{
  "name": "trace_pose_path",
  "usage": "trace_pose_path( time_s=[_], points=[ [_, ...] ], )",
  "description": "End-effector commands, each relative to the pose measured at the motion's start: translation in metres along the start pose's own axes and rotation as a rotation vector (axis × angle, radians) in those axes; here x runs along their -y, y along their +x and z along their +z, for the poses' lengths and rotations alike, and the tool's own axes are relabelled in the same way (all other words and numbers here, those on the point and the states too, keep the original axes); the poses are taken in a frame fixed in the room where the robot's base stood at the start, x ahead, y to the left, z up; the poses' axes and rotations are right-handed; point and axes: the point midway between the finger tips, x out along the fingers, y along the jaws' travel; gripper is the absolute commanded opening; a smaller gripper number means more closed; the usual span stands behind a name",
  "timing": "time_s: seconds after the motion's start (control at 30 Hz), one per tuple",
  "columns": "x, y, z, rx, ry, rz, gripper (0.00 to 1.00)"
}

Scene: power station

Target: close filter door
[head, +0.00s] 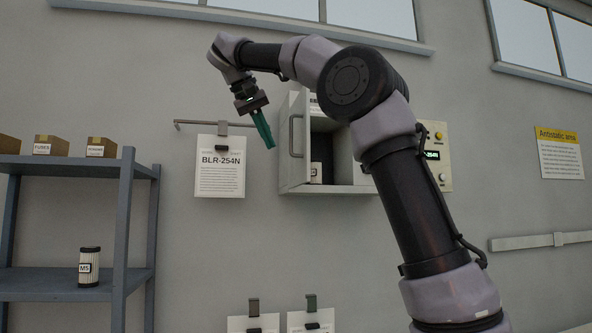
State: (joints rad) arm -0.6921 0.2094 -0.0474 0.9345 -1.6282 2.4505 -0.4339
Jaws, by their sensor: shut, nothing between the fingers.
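The filter door (300,160) is a pale panel with a grey handle (292,135). It stands open, swung outward at the left side of the wall-mounted filter cabinet (335,188). A white filter with a dark cap (316,172) stands inside the cabinet. My gripper (270,145) has green fingers, shut with nothing between them. It points downward to the left of the door, apart from the handle in the picture; its depth relative to the door is hard to tell. My arm hides the cabinet's right part.
A paper labelled BLR-254N (220,175) hangs on the wall left of the door. A blue-grey shelf (60,285) at left holds an M5 filter (89,268) and several boxes. A control panel (438,160) shows behind my arm. More clipped papers (253,323) hang below.

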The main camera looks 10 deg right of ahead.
Motion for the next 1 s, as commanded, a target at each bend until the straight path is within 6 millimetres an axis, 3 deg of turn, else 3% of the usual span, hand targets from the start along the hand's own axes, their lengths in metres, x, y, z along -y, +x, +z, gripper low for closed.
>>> trace_pose_path(
  time_s=[0.47,0.7,1.0],
  points=[
    [-0.001,0.094,0.001,0.003,-0.001,0.0,0.0],
    [-0.029,0.108,0.001,0.0,0.001,-0.003,0.0],
    [-0.036,0.111,0.0,0.0,0.0,-0.002,0.0]
  ],
)
